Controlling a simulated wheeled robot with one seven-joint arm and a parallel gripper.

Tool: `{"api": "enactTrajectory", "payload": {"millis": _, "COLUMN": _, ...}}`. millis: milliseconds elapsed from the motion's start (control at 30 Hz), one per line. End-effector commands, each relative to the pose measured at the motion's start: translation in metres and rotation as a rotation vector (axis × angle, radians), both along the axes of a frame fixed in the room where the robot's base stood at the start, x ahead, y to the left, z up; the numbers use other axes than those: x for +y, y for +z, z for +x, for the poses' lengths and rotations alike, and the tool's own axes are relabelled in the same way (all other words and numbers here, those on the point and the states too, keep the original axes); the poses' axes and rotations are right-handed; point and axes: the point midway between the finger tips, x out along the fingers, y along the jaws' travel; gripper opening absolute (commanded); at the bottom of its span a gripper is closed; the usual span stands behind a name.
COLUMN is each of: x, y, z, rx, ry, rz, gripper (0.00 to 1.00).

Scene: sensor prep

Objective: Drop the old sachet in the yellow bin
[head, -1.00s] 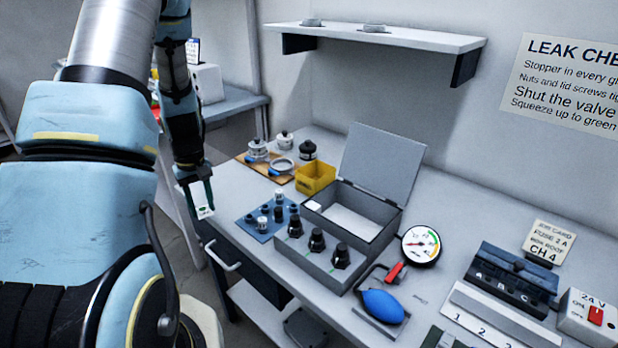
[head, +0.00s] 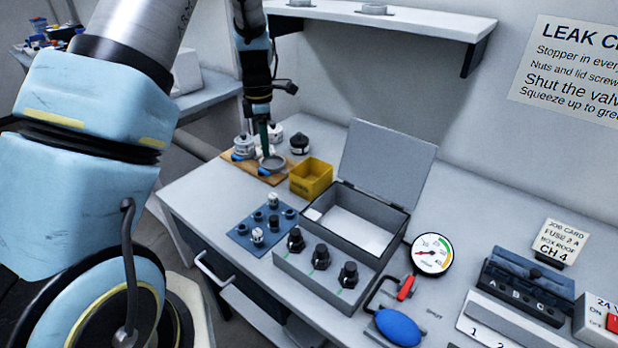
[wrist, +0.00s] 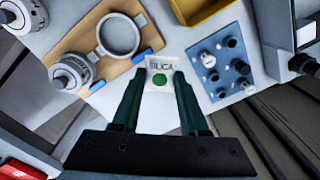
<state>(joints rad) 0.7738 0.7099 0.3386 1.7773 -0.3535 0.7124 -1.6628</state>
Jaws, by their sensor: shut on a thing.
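My gripper (wrist: 162,88) is shut on a white sachet (wrist: 160,72) printed SILICA with a green dot, seen in the wrist view. In the head view my gripper (head: 264,145) is over the wooden board, left of the yellow bin; the sachet cannot be made out there. The yellow bin (head: 311,182) stands open on the bench, right of the board. Part of it also shows at the top of the wrist view (wrist: 203,14).
The wooden board (head: 238,160) holds metal fittings and a ring. A blue tray (head: 245,239) with small plugs lies in front of the bin. The grey box (head: 352,237) stands to the right, lid up, with a small white item in its corner. A shelf (head: 390,20) hangs above.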

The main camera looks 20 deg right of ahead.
Motion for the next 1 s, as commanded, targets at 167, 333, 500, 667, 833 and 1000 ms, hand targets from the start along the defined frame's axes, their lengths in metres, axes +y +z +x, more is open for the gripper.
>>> {"api": "enactTrajectory", "payload": {"millis": 167, "x": -0.052, "y": 0.009, "z": -0.018, "rx": 0.000, "ry": 0.236, "rz": 0.003, "gripper": 0.00}}
{"api": "enactTrajectory", "payload": {"millis": 333, "x": -0.092, "y": 0.013, "z": -0.037, "rx": 0.001, "ry": 0.447, "rz": 0.007, "gripper": 0.00}}
{"api": "enactTrajectory", "payload": {"millis": 500, "x": -0.116, "y": 0.015, "z": -0.051, "rx": 0.001, "ry": 0.591, "rz": 0.009, "gripper": 0.00}}
{"api": "enactTrajectory", "payload": {"millis": 667, "x": -0.125, "y": 0.015, "z": -0.057, "rx": 0.000, "ry": 0.649, "rz": 0.010, "gripper": 0.00}}
{"api": "enactTrajectory", "payload": {"millis": 833, "x": -0.126, "y": 0.006, "z": -0.057, "rx": 0.000, "ry": 0.657, "rz": 0.011, "gripper": 0.00}}
{"api": "enactTrajectory", "payload": {"millis": 1000, "x": -0.126, "y": -0.012, "z": -0.057, "rx": 0.001, "ry": 0.657, "rz": 0.011, "gripper": 0.00}}
